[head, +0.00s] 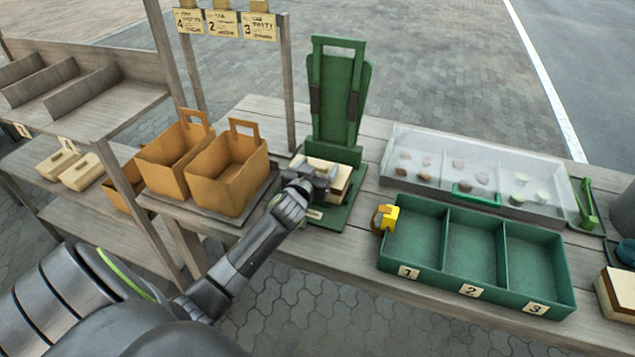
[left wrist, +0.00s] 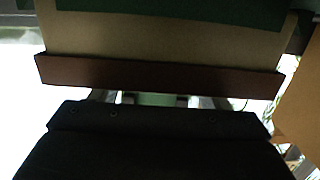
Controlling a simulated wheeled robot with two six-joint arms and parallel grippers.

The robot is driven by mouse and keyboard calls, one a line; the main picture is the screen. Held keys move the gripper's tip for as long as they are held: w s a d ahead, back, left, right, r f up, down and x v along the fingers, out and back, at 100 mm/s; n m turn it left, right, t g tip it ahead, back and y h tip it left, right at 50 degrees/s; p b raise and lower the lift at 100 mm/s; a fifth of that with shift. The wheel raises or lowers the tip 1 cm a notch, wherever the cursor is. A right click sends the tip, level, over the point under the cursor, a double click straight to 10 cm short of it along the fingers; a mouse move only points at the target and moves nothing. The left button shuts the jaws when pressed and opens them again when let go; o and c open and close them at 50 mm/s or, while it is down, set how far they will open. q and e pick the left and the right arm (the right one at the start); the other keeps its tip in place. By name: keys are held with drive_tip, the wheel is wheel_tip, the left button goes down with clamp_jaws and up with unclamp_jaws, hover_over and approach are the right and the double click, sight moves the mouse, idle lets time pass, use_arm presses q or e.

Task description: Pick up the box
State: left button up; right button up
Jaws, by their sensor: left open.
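A cream box with a dark brown band (head: 341,187) sits on the base of a green stand (head: 337,100) at the middle of the table. My left gripper (head: 318,181) is open at the near left side of this box and hides part of it. In the left wrist view the box (left wrist: 165,45) fills the upper part, its brown band just beyond the gripper (left wrist: 160,101). I cannot tell whether the fingers touch it. My right gripper is not in view.
Brown handled carriers (head: 228,175) stand close to the left of my arm. A green tray with three numbered compartments (head: 470,292) and a yellow tape dispenser (head: 386,217) lie to the right. A clear-lidded case (head: 480,158) lies behind. Another box (head: 616,296) is at the right edge.

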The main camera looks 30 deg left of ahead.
use_arm(q)
drive_tip(key=shift+w+a+f, duration=0.1)
drive_tip(key=shift+w, duration=0.05)
drive_tip(key=shift+c, duration=0.3)
drive_tip(key=c, duration=1.3)
